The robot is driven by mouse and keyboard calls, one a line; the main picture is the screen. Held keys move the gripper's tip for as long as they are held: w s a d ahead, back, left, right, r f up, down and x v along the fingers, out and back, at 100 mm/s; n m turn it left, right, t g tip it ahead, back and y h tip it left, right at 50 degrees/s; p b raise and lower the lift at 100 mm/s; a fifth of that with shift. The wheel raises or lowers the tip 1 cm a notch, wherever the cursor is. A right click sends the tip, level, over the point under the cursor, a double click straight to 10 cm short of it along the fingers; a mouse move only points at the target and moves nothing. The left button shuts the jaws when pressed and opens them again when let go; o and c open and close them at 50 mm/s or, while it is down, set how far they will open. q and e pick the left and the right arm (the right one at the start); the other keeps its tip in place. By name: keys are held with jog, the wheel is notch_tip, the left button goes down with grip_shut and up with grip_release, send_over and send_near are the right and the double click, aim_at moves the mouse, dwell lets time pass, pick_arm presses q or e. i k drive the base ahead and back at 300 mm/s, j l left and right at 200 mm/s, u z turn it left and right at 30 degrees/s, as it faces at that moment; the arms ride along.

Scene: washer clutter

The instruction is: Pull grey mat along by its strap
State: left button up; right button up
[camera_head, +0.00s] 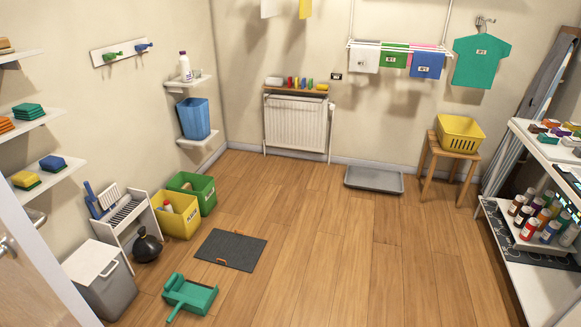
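The dark grey mat (232,248) lies flat on the wooden floor, left of the middle of the head view. A small orange-brown strap (221,261) shows at its near edge. Another small orange-brown piece, like a second strap, shows at its far edge. Neither of my grippers is in view, and nothing is touching the mat.
A green dustpan-like item (190,296) lies in front of the mat. A yellow bin (180,222), a green bin (203,191) and a black round object (147,246) stand to its left. A grey tray (374,180) lies at the back. The floor right of the mat is clear.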

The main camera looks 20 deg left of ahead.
aim_at(234, 249)
jog(key=i+u, duration=0.25)
jog(key=i, duration=0.3)
jog(key=i+u, duration=0.25)
jog(key=i, duration=0.25)
jog(key=i+l+u, duration=0.25)
jog(key=i, duration=0.25)
jog(key=i+l+u, duration=0.25)
jog(key=i, duration=0.3)
jog(key=i+j+u, duration=0.25)
jog(key=i+u, duration=0.25)
jog(key=i, duration=0.15)
jog(key=i+u, duration=0.5)
jog(key=i, duration=0.2)
